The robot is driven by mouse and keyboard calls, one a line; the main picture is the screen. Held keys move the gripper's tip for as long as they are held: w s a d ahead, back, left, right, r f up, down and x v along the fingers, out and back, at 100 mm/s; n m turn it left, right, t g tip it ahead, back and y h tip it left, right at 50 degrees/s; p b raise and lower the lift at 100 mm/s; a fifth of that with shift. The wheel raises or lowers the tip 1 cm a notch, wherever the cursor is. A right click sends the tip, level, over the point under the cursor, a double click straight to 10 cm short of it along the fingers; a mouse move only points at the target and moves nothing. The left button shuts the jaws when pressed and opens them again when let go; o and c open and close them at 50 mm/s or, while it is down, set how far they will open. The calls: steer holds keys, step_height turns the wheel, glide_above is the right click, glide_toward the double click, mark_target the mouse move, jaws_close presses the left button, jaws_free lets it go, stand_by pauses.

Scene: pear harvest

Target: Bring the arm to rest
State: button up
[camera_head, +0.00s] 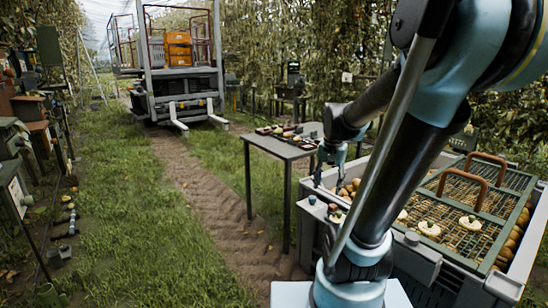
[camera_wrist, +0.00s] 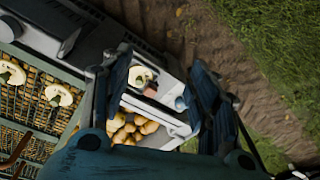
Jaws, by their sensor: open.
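My arm reaches down over the right side of the head view, its forearm bent back toward the crate's far left corner. Below and beyond the gap lie a pale round disc (camera_wrist: 141,77) and a small brownish block on the crate's edge. Yellow-brown pears (camera_wrist: 130,128) lie in the crate beneath the fingers.
A grey crate (camera_head: 425,265) of pears carries a green grid lid (camera_head: 460,190) with brown handles and pale discs. A narrow table (camera_head: 285,148) with small items stands left of it. A wheeled platform (camera_head: 180,85) with orange boxes stands behind. The dirt track (camera_head: 205,195) is clear.

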steer(key=s+f+n, duration=0.3)
steer(key=s, duration=0.4)
steer(key=s+f+n, duration=0.3)
steer(key=s+f, duration=0.1)
steer(key=s, duration=0.3)
steer(key=shift+s+t, duration=0.15)
steer(key=shift+t, duration=0.25)
steer(key=shift+f, duration=0.1)
